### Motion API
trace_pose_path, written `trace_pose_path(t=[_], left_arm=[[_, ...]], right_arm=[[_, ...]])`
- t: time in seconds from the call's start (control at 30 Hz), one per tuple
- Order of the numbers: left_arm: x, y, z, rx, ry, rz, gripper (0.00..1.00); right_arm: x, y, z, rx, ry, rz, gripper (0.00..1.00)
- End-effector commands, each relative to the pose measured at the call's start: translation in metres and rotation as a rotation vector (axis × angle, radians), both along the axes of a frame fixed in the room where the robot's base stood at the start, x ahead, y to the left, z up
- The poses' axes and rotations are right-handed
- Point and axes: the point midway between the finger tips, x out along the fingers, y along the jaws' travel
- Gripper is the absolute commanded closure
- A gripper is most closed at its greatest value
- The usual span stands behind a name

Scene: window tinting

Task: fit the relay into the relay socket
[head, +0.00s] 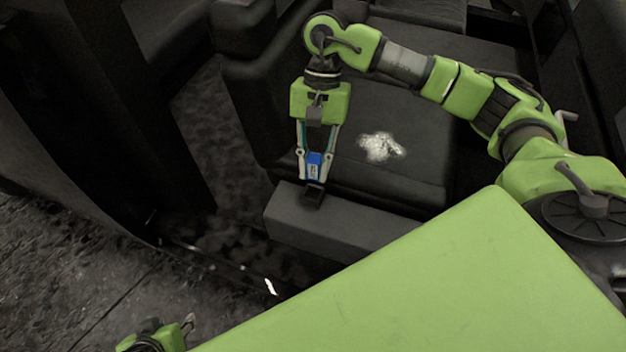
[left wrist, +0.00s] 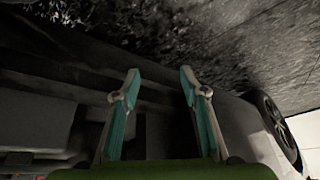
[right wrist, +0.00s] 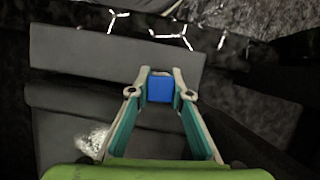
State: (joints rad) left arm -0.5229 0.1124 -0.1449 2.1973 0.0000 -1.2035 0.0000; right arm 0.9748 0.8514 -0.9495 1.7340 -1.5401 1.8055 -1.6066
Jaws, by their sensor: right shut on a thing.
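The relay (head: 314,163) is a small blue block held between the fingertips of my right gripper (head: 315,170). It also shows in the right wrist view as a blue square (right wrist: 160,88), with a finger on each side. Just below the relay in the head view is the black relay socket (head: 313,194), on the top of a dark box-like ledge. The relay looks upright over the socket; I cannot tell whether they touch. In the right wrist view the relay hides the socket. My left gripper (left wrist: 158,75) is open and empty in its wrist view, low at the left in the head view (head: 178,330).
The dark ledge (head: 340,226) stands in front of a black car seat (head: 400,120). A crumpled shiny clump (head: 381,146) lies on the seat. A dark door sill (head: 215,255) and rough grey ground (head: 60,270) are at the lower left.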

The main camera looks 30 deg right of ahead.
Motion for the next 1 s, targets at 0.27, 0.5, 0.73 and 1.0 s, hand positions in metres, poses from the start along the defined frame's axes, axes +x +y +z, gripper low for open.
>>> trace_pose_path(t=[0.27, 0.5, 0.73, 1.0], left_arm=[[-0.006, 0.002, 0.041, -0.007, -0.061, 0.003, 0.6], [-0.007, 0.002, 0.05, -0.008, -0.067, 0.003, 0.6], [-0.006, 0.002, 0.05, -0.009, -0.071, 0.002, 0.6], [0.009, -0.003, 0.055, -0.024, -0.137, -0.003, 0.6]], right_arm=[[0.013, -0.004, -0.02, 0.014, 0.004, -0.109, 1.0], [0.014, -0.004, -0.018, 0.016, 0.005, -0.121, 1.0], [0.014, -0.004, -0.018, 0.015, 0.005, -0.12, 1.0], [0.014, -0.004, -0.019, 0.016, 0.005, -0.119, 1.0]])
